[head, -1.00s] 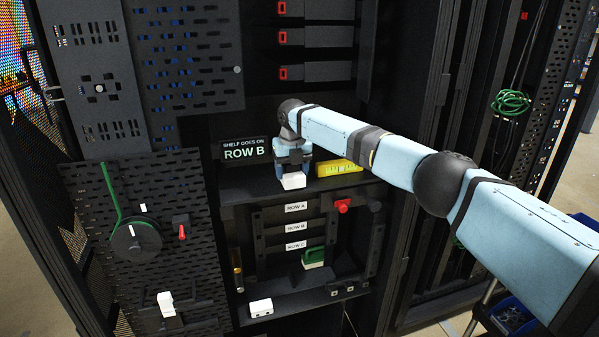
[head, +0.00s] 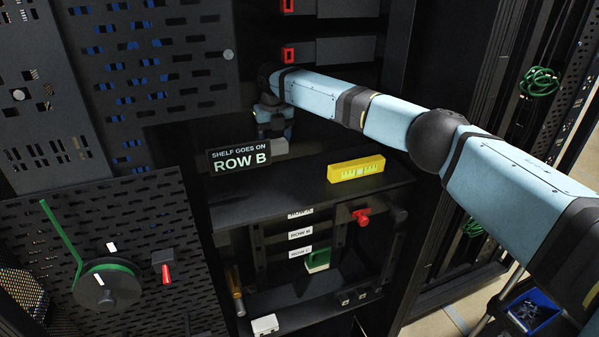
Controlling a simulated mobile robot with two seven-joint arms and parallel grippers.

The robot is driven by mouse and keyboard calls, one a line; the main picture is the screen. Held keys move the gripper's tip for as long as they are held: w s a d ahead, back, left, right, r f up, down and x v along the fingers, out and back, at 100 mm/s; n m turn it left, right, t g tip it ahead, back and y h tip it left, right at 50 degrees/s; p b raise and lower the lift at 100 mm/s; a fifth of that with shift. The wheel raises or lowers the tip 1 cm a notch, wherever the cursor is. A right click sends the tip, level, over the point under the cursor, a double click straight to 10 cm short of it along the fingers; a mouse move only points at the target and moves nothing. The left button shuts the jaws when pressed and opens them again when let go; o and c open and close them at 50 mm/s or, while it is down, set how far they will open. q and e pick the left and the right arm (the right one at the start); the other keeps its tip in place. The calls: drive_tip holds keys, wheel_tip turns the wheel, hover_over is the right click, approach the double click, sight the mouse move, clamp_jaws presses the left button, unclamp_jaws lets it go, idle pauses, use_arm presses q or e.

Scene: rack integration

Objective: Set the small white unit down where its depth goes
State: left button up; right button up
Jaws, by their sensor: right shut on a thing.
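My right gripper (head: 277,138) is shut on the small white unit (head: 280,148), which looks grey in the shade. It is over the back part of the upper shelf (head: 310,190), just right of and behind the sign (head: 239,158) reading "SHELF GOES ON ROW B". I cannot tell whether the unit touches the shelf. My gripper's fingers are dark and partly lost in shadow. Another white box (head: 264,325) sits on the lower shelf at the bottom edge. My left gripper is not in view.
A yellow level (head: 356,169) lies on the upper shelf to the right. Below are row labels (head: 300,234), a red knob (head: 361,216) and a green-and-white block (head: 318,260). A perforated panel with a green reel (head: 105,285) stands at left. The shelf's front middle is clear.

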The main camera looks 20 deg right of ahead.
drive_tip(key=s+p, duration=0.1)
drive_tip(key=s, duration=0.3)
drive_tip(key=s+p, duration=0.1)
drive_tip(key=s, duration=0.3)
drive_tip(key=s+p, duration=0.1)
drive_tip(key=s, duration=0.4)
drive_tip(key=shift+d+r, duration=0.1)
drive_tip(key=shift+d, duration=0.25)
drive_tip(key=shift+s, duration=0.65)
drive_tip(key=shift+s+f+p, duration=0.25)
drive_tip(key=shift+s+p, duration=0.3)
drive_tip(key=shift+s, duration=0.6)
drive_tip(key=shift+f, duration=0.55)
drive_tip(key=shift+w+f, duration=0.1)
drive_tip(key=o, duration=1)
drive_tip(key=shift+o, duration=0.2)
